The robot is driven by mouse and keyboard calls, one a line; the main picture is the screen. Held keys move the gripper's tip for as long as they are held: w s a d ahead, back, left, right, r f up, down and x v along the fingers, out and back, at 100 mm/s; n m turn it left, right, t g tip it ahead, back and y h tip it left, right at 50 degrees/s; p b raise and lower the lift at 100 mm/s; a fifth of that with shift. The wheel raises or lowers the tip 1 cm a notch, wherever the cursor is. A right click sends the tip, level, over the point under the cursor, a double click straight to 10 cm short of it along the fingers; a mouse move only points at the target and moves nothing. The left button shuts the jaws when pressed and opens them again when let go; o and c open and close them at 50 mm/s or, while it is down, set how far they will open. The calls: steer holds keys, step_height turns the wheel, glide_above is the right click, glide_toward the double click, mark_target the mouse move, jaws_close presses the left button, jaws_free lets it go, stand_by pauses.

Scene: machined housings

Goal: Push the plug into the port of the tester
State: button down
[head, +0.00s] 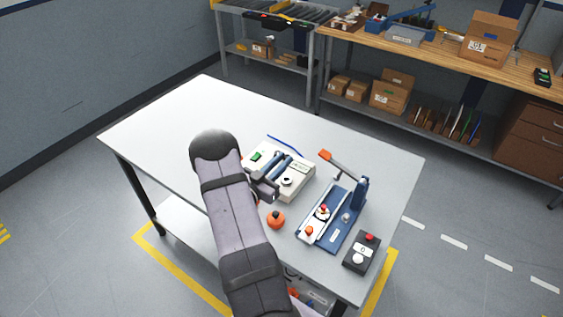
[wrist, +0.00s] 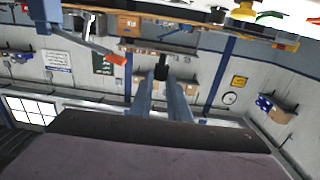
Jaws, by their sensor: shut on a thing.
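The tester appears to be the white box (head: 301,187) with a green display, on the table in the head view. My gripper (head: 280,158) reaches over this box, its two blue-grey fingers lying low across it. In the wrist view my gripper (wrist: 161,82) is shut on a small dark piece, apparently the plug (wrist: 161,72), between the fingertips. In the head view the plug cannot be made out. The port is not clearly visible in either view, so I cannot tell whether the plug touches it.
A blue clamp fixture (head: 350,218) with an orange-tipped lever (head: 325,155) stands right of the box. A black button box (head: 362,252) sits near the table edge. An orange round object (head: 276,220) lies in front. The table's left part (head: 165,130) is clear.

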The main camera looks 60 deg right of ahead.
steer(key=shift+f+b, duration=2.4)
steer(key=shift+f, duration=0.4)
steer(key=shift+b, duration=0.4)
steer(key=shift+f+b, duration=0.8)
steer(key=shift+f, duration=0.05)
steer(key=shift+r, duration=0.2)
steer(key=shift+r+p, duration=0.35)
steer(key=shift+b, duration=0.35)
stand_by(2.1)
steer(key=shift+f+b, duration=0.5)
steer(key=shift+f, duration=0.1)
steer(key=c, duration=1.6)
jaws_free()
